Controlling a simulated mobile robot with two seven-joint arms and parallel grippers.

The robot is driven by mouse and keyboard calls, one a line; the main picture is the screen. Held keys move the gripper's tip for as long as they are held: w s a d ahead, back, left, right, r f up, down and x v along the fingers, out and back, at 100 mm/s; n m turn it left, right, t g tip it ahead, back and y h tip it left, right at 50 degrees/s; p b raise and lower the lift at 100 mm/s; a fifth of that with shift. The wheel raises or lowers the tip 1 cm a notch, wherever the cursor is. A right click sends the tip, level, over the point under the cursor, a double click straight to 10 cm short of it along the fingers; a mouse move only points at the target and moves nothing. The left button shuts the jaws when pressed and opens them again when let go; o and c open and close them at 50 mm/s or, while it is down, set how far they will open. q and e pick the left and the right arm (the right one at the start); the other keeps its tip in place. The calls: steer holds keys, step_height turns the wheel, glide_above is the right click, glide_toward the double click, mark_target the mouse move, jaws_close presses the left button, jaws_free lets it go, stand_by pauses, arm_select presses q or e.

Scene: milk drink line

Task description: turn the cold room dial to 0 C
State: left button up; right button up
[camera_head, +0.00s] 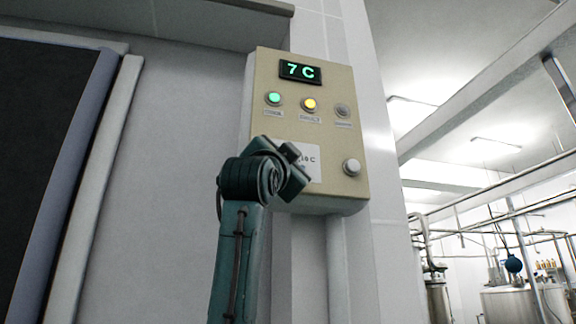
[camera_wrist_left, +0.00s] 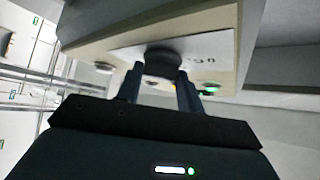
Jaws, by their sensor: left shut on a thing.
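The beige control panel (camera_head: 325,100) is on the wall, and its display (camera_head: 300,72) reads 7 C in green. My left gripper (camera_head: 292,172) is up against the lower part of the panel and hides the dial in the head view. In the left wrist view the dark dial (camera_wrist_left: 163,62) sits on a white scale plate (camera_wrist_left: 212,50). The fingers of my left gripper (camera_wrist_left: 160,86) are on either side of the dial, shut on it. Most scale marks are hidden or too blurred to read. My right gripper is in neither view.
A green lamp (camera_head: 273,98), a yellow lamp (camera_head: 309,104) and a grey button (camera_head: 342,110) are above the dial area. A pale round knob (camera_head: 351,167) is right of my gripper. A dark door panel (camera_head: 45,150) is at left; tanks (camera_head: 520,303) stand far right.

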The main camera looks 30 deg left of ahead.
arm_select(q)
steer(key=shift+w+a+f+n+y, duration=0.1)
steer(key=shift+n+y, duration=0.7)
steer(key=shift+n, duration=0.15)
steer(key=shift+w+f+n+y, duration=0.1)
steer(key=shift+n+y, duration=0.7)
steer(key=shift+n, duration=0.15)
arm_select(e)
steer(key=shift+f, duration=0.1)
arm_select(q)
steer(key=shift+n, duration=0.3)
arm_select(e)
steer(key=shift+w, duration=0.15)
arm_select(q)
steer(key=o, duration=1)
steer(key=shift+a, duration=0.2)
steer(key=b+v, duration=0.6)
steer(key=v, duration=0.7)
steer(key=shift+d, duration=0.2)
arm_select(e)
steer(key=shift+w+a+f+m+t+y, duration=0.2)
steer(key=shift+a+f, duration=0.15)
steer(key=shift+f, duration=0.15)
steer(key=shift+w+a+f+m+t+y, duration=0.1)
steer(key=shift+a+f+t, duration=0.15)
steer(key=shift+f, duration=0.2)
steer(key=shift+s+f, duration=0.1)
arm_select(q)
steer(key=shift+f, duration=0.1)
